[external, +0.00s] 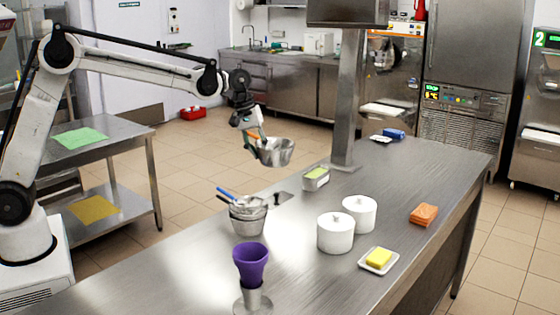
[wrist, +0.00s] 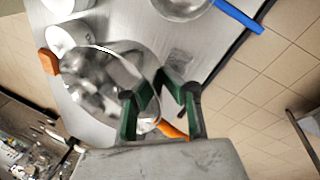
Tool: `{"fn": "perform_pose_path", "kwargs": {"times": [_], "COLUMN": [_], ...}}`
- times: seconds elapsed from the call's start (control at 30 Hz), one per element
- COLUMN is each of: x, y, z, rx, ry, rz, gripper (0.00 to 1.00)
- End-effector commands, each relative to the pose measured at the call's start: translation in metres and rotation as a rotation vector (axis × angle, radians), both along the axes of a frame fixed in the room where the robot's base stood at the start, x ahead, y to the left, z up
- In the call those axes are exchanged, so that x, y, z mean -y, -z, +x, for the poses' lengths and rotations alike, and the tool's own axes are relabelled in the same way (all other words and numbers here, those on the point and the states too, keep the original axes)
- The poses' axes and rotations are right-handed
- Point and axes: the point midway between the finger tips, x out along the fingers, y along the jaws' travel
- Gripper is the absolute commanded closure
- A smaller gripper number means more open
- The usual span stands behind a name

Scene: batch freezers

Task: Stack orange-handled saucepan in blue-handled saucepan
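The orange-handled saucepan (external: 277,153) is a shiny metal pan held in the air above the counter's left edge. My gripper (external: 256,138) is at its orange handle and appears shut on it. In the wrist view the pan's bowl (wrist: 105,85) fills the left middle, and part of the orange handle (wrist: 173,130) shows between the green fingers (wrist: 160,98). The blue-handled saucepan (external: 249,206) stands on the counter below and slightly left of the held pan, its blue handle pointing up and left. It also shows at the top of the wrist view (wrist: 183,6).
On the steel counter (external: 310,240) are two white lidded pots (external: 335,234), a small metal container (external: 316,179), a purple cup on a metal stand (external: 251,262), a yellow sponge on a dish (external: 379,258) and an orange block (external: 423,215). A steel post (external: 346,110) rises behind.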

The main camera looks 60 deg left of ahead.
Motion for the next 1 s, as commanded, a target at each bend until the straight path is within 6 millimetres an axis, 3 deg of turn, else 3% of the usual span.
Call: {"fn": "perform_pose_path", "kwargs": {"times": [0.6,0.87,1.0], "x": [0.028,0.030,0.030], "y": [0.062,0.073,0.091], "z": [-0.102,-0.110,-0.110], "rx": [0.000,0.000,0.000], "ry": [0.003,0.002,0.002], "rz": [0.001,0.000,0.000], "gripper": [1.00,1.00,1.00]}}
